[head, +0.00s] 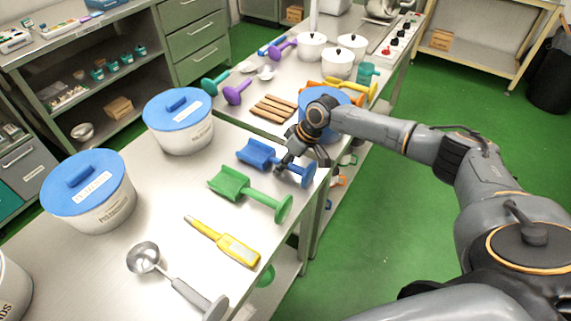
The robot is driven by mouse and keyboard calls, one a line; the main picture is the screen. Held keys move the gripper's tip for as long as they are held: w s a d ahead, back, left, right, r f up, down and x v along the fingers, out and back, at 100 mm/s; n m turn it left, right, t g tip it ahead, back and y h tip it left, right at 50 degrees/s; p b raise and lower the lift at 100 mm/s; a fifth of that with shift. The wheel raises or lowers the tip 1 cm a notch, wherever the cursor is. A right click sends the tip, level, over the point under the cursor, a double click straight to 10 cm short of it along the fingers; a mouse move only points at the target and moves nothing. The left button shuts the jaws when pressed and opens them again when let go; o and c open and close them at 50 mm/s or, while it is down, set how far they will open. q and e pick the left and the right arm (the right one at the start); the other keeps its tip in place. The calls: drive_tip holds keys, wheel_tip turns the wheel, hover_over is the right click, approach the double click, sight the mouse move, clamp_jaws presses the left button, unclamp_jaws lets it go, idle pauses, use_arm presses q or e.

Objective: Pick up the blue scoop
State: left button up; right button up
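The blue scoop (257,153) lies on the metal table near its right edge. Its open scoop end points left and its round end disc points right. My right gripper (296,166) is down at the scoop's handle, with its dark fingers around or just over it. The fingers hide part of the handle, and I cannot tell whether they are closed on it. My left gripper is not in view.
A green scoop (232,184) lies just in front of the blue one. A yellow thermometer-like tool (232,247) and a metal ladle (146,258) lie nearer. White tubs with blue lids (178,107) stand at left. Wooden bars (272,108) lie behind.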

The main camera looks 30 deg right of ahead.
drive_tip(key=shift+s, duration=0.1)
clamp_jaws()
drive_tip(key=shift+r, duration=0.2)
